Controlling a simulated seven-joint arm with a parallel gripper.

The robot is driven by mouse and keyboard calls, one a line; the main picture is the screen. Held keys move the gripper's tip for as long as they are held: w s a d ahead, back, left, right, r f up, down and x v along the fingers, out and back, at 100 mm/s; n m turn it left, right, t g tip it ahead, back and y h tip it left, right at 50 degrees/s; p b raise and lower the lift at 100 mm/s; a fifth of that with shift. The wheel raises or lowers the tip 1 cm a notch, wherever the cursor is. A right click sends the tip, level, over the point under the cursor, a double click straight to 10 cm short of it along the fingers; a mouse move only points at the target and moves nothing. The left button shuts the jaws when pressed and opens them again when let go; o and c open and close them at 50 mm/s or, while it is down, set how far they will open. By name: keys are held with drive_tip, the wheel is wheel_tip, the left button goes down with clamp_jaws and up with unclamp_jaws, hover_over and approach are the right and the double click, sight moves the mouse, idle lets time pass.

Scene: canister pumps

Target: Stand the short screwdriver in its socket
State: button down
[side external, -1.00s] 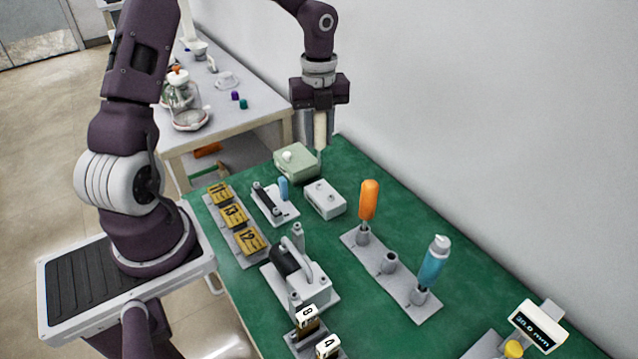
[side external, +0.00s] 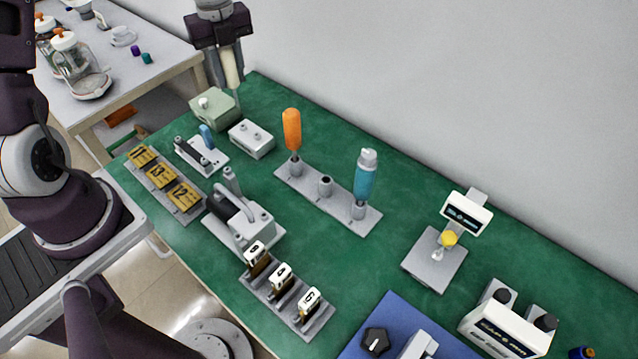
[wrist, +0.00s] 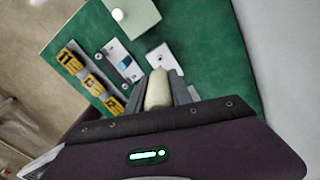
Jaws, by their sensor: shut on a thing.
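My gripper (side external: 228,62) is shut on a screwdriver with a cream handle (side external: 232,70), held upright with its thin shaft pointing down. It hangs by the far edge of the green mat, beside the pale green box. The cream handle also shows between the fingers in the wrist view (wrist: 158,88). The grey socket rack (side external: 341,207) has three sockets in a row. An orange-handled screwdriver (side external: 291,130) stands in the far socket and a teal-handled one (side external: 366,175) in the near socket. The middle socket (side external: 325,186) is empty.
A pump with a handle (side external: 240,218) stands left of the rack. The wall runs along the right.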

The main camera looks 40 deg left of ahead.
idle(0.4)
drive_tip(key=r, duration=1.2)
drive_tip(key=shift+w+d+r, duration=0.1)
drive_tip(key=shift+d+r, duration=0.05)
drive_tip(key=shift+d, duration=0.25)
drive_tip(key=w+d+m, duration=0.2)
drive_tip(key=d+m, duration=0.3)
drive_tip(key=d, duration=0.9)
drive_tip(key=m, duration=0.3)
hover_over(326, 187)
drive_tip(key=w, duration=0.1)
wheel_tip(326, 187, down, 11)
drive_tip(key=shift+a, duration=0.45)
drive_tip(key=shift+w, duration=0.1)
drive_tip(key=shift+f, duration=5.3)
drive_tip(key=shift+f, duration=0.3)
